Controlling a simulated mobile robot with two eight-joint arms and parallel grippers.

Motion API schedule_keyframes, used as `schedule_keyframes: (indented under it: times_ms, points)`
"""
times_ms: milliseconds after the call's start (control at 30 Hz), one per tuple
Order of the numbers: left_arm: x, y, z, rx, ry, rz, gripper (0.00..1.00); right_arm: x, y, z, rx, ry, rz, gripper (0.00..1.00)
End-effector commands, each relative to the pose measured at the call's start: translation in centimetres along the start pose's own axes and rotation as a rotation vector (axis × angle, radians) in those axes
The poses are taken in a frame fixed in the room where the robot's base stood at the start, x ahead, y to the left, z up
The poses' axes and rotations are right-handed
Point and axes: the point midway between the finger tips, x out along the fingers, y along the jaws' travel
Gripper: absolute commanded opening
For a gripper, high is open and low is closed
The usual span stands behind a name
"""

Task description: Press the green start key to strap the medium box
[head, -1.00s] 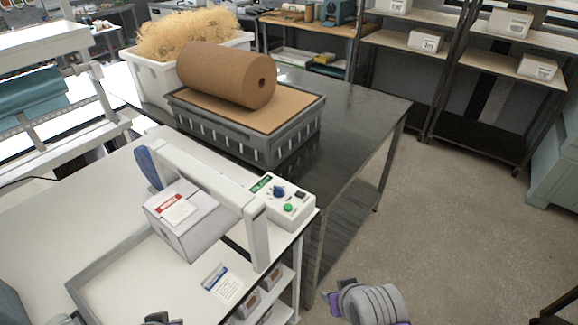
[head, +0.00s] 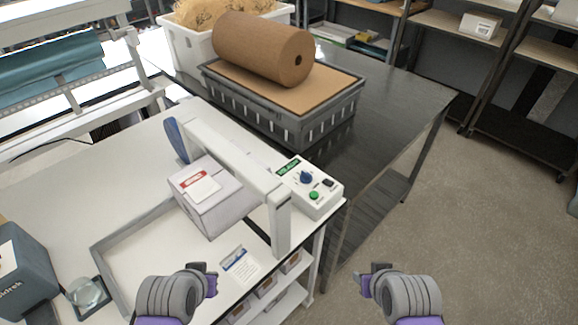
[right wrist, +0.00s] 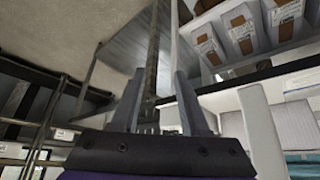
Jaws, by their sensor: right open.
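The box sits at the right end of the strapping machine's white arch (head: 232,165). My right gripper (head: 372,271) is right of the table, well apart from the key. In the right wrist view its fingers (right wrist: 160,105) are apart and empty.
A grey crate (head: 270,115) with a brown paper roll (head: 262,50) stands on the dark table (head: 395,95) behind. A shelf below the white table holds several small boxes (head: 265,287). A blue-grey box (head: 22,268) stands at the left. Floor is clear at the right.

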Motion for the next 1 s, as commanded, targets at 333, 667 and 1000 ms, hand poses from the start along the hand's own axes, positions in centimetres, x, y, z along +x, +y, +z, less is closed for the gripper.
schedule_keyframes:
  times_ms: [333,667,1000]
  points:
    - [0.01,0.00,0.03,0.000,0.000,0.000,0.00,0.01,0.00,0.03,0.000,0.000,0.000,0.38]
    - [0.01,0.00,0.04,0.000,0.000,0.000,0.00,0.01,0.00,0.04,0.000,0.000,0.000,0.00]
    - [0.01,0.00,0.03,0.000,0.000,0.000,0.00,0.01,0.00,0.03,0.000,0.000,0.000,0.00]
